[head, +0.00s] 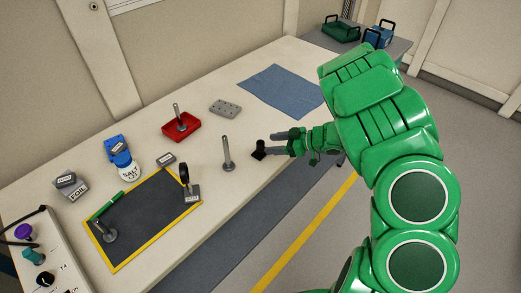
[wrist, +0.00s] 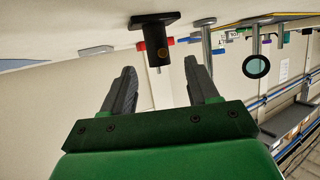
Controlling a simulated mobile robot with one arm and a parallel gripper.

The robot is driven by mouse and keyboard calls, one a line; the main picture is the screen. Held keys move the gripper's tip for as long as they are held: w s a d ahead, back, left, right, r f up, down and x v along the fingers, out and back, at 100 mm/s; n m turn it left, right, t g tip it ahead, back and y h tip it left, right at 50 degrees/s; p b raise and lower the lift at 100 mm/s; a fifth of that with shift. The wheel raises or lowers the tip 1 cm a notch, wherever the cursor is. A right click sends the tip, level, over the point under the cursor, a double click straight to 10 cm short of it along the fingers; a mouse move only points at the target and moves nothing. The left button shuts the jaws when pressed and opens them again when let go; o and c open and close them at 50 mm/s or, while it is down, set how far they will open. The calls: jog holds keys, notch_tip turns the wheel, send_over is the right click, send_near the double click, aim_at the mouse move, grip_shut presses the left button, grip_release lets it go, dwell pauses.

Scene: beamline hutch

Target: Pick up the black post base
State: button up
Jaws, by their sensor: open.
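The black post base (head: 259,151), a short dark cylinder on a square foot, stands near the table's front edge in the head view. My gripper (head: 273,143) is just right of it, low over the table edge, with its fingers pointing left toward it. In the wrist view, which looks upside down, the post base (wrist: 156,42) hangs from the top, just beyond the fingertips and roughly between them. My gripper (wrist: 160,80) is open and empty there. I cannot see contact between the fingers and the post base.
A silver post (head: 228,154) stands left of the post base. A mat with a yellow border (head: 131,263) bears a lens holder (head: 189,185) and another post. A red tray (head: 187,132), a grey perforated plate (head: 225,107) and a blue cloth (head: 281,90) lie behind.

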aim_at(263, 143)
jog(key=shift+x, duration=3.75)
jog(key=shift+w+r, duration=0.1)
grip_shut()
jog(key=shift+r, duration=0.15)
